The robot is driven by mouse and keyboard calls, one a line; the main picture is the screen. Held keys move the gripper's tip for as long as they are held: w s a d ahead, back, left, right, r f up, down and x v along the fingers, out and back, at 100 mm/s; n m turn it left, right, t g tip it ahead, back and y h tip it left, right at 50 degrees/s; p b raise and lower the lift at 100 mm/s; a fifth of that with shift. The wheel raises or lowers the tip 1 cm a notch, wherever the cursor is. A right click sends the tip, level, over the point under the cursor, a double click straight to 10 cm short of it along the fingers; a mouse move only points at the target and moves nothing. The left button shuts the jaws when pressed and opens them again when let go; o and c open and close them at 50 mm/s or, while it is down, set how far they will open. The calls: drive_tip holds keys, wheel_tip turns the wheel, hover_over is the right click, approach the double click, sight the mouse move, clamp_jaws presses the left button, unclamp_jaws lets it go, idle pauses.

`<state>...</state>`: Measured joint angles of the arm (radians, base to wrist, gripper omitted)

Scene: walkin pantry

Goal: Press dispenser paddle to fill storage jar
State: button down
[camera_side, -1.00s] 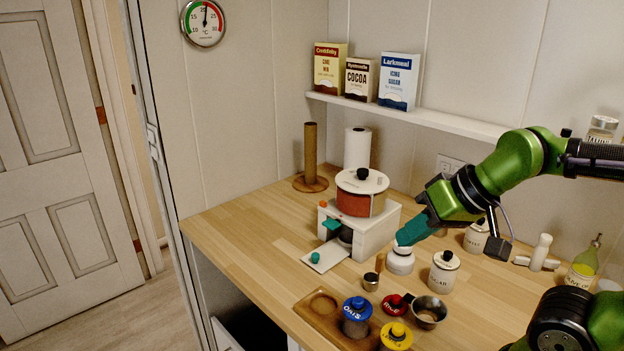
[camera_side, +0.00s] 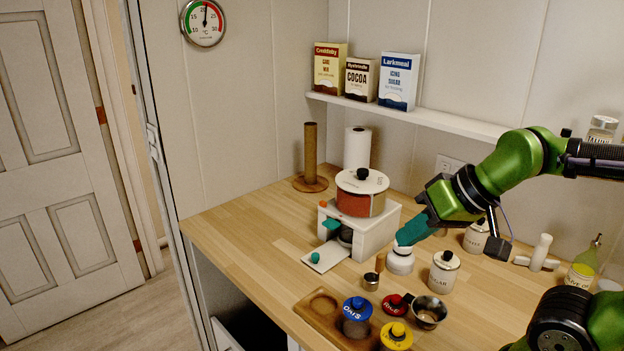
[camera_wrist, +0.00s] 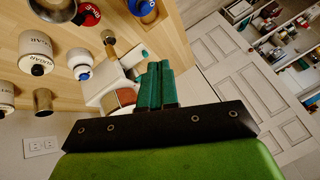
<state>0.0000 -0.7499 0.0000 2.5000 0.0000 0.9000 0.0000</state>
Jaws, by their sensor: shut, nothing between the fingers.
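The dispenser is a white box (camera_side: 375,235) on the wooden counter, with an orange-red hopper (camera_side: 354,204) and a black-knobbed lid on top. Its teal paddle (camera_side: 332,225) sticks out at the front, above a white plate (camera_side: 330,257) with a small teal knob (camera_side: 316,258). A dark jar-like shape (camera_side: 345,237) sits partly hidden in the opening; I cannot tell its contents. My gripper (camera_side: 404,241) is shut and empty, right of the dispenser and apart from the paddle. In the wrist view its teal fingers (camera_wrist: 160,66) are together, partly covering the dispenser (camera_wrist: 118,84).
A white round container (camera_side: 400,262) stands under my fingertips in the side view. A lidded sugar canister (camera_side: 443,273), small metal cup (camera_side: 370,281), steel bowl (camera_side: 429,311) and wooden tray (camera_side: 318,317) with jars stand nearby.

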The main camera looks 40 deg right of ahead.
idle(0.4)
drive_tip(key=m+t, duration=0.2)
drive_tip(key=m, duration=1.9)
hover_over(334, 224)
wheel_tip(334, 224, down, 4)
drive_tip(key=r, duration=0.1)
drive_tip(key=shift+f, duration=0.25)
drive_tip(key=shift+f, duration=4.45)
drive_tip(key=shift+f, duration=0.1)
